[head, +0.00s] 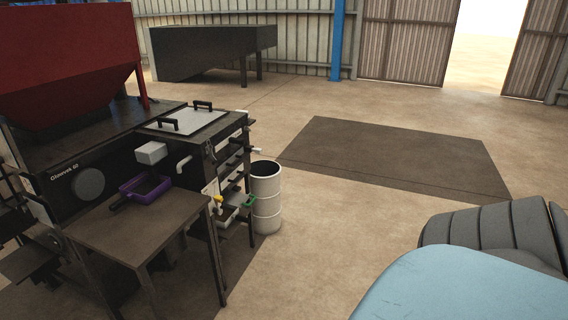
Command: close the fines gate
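The screw press (48,165) is a dark machine at the left, with a red hopper (65,55) on top. I cannot tell for sure which part is the fines gate. The press's right end has several stacked bars or slots (235,160), a small yellow part (218,200) and a green-edged part (250,201). These are too small to show whether a gate is open. A pale lid (187,122) with two black handles lies on top of the press. Neither of my grippers is in view.
A dark table (140,225) stands before the press, with a purple tray (145,187) at its back edge. A white drum (266,200) stands at the press's right end. A dark bin (205,52) stands at the back wall. The floor around the dark mat (400,155) is clear.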

